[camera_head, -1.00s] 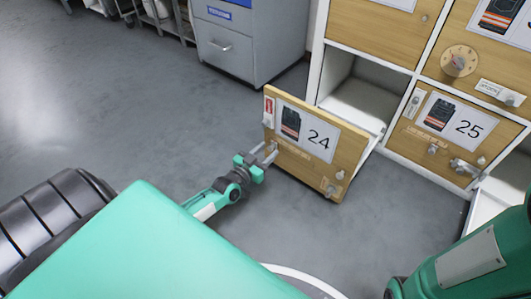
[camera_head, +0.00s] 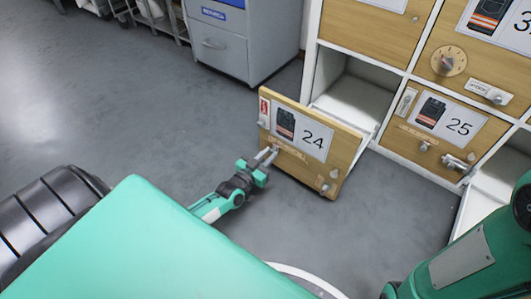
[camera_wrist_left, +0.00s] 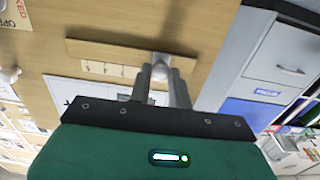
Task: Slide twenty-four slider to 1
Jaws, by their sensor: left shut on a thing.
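The wooden door numbered 24 (camera_head: 345,148) stands swung out from the locker, with a picture card and a red tag (camera_head: 263,113) at its upper left. The fingers hide part of the knob, and the marks are too small to read. My right gripper is out of view.
Door 25 (camera_head: 478,140) is closed to the right, with knobs and a latch. An open empty compartment (camera_head: 356,98) is behind door 24. A grey drawer cabinet (camera_head: 240,45) stands at the back. The floor (camera_head: 130,110) to the left is clear.

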